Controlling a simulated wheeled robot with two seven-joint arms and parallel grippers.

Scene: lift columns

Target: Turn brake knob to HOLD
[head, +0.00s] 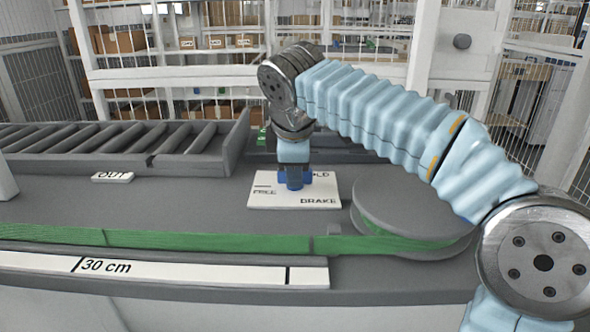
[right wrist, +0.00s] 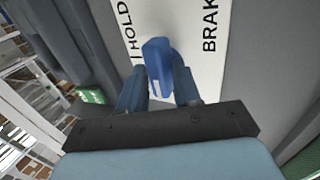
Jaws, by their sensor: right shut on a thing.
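The white brake plate (head: 322,197) lies flat on the grey deck. My right gripper (head: 294,181) points down over the plate, shut on the blue brake knob. In the right wrist view the blue knob (right wrist: 157,57) sits between the two fingers of the right gripper (right wrist: 158,85), with the HOLD mark close beside it. The FREE label is hidden there, and I cannot tell exactly which mark the knob points at. My left gripper is not in view.
A grey reel (head: 400,205) with green strap stands right of the plate. The green strap (head: 200,242) runs along the front, above a white 30 cm scale (head: 190,268). A roller conveyor (head: 130,140) and an OUT label (head: 112,177) lie left. Shelving and posts stand behind.

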